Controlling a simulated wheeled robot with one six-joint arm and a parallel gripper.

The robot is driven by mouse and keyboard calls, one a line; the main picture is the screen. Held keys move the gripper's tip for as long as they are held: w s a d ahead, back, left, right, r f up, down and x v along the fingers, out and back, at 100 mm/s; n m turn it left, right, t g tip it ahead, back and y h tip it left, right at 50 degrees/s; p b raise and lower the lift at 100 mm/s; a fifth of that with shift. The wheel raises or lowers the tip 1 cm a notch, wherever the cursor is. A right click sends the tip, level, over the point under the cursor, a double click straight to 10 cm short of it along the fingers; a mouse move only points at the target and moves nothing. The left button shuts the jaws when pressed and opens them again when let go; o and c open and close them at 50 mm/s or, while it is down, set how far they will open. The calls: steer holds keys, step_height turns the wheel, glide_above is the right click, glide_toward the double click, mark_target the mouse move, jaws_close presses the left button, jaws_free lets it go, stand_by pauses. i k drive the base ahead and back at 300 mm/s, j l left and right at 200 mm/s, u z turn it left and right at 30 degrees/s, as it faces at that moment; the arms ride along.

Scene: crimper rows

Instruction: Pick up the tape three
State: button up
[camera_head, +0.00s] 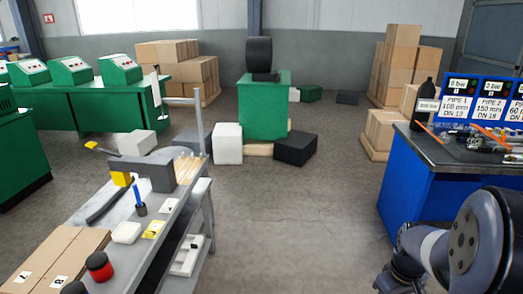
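I cannot make out anything marked as tape three. A round red and black item (99,267), possibly a tape, stands near the left front of the grey workbench (178,232). A dark round item (75,288) beside it is cut by the bottom edge. My arm is in the lower right corner, far from the workbench. A dark end part of it (398,280) shows at the bottom edge; I cannot tell whether my gripper is among it, or its fingers.
Cardboard boxes (58,258), a white block (126,232), a yellow item (153,230) and a dark holder with a blue pen (139,199) sit on the workbench. A blue bench (415,180) stands at right. The middle floor (300,215) is clear.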

mark_target(191, 172)
steer(key=i+l+u, duration=0.25)
steer(key=i, duration=1.45)
steer(key=i+u, duration=0.4)
steer(key=i, duration=0.3)
steer(key=i+l+u, duration=0.15)
steer(key=i+u, duration=0.25)
steer(key=i, duration=0.25)
steer(key=i+u, duration=0.25)
steer(key=u, duration=0.15)
steer(key=i+u, duration=0.25)
steer(key=u, duration=0.2)
steer(key=i+u, duration=0.25)
steer(key=u, duration=0.15)
